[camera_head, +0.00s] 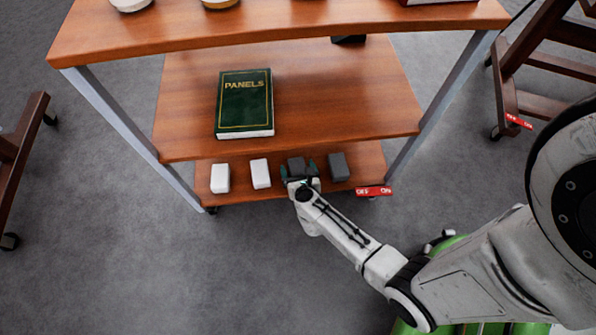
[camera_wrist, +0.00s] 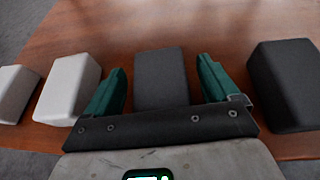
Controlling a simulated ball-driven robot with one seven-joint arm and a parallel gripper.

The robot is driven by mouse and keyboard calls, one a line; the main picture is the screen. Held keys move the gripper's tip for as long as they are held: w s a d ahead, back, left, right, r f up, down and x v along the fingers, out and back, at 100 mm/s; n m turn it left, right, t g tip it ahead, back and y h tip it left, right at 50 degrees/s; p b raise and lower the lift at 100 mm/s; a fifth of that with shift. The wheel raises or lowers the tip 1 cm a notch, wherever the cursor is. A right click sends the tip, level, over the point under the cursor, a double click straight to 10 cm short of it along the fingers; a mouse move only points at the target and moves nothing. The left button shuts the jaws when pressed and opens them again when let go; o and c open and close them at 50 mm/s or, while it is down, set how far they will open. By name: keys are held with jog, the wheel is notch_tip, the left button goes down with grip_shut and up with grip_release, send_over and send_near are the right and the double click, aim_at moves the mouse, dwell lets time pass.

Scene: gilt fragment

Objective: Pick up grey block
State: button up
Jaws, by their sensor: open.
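My gripper (camera_wrist: 160,92) is open, with its two green fingers on either side of a dark grey block (camera_wrist: 160,75) in the wrist view. I cannot tell whether the fingers touch it. In the head view this block (camera_head: 296,164) lies on the lowest shelf, partly hidden by my gripper (camera_head: 298,170). A second dark grey block (camera_head: 339,167) stands to its right; it also shows at the right of the wrist view (camera_wrist: 285,85).
Two white blocks (camera_head: 260,173) (camera_head: 220,178) stand to the left on the bottom shelf (camera_head: 240,194). The middle shelf (camera_head: 340,100) overhangs behind, with a green book (camera_head: 244,102) on it. A metal leg (camera_head: 440,105) and a red tag (camera_head: 373,191) are at the right.

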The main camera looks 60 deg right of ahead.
jog(key=shift+c, duration=0.4)
jog(key=c, duration=1)
jog(key=shift+o, duration=0.2)
jog(key=shift+r, duration=0.1)
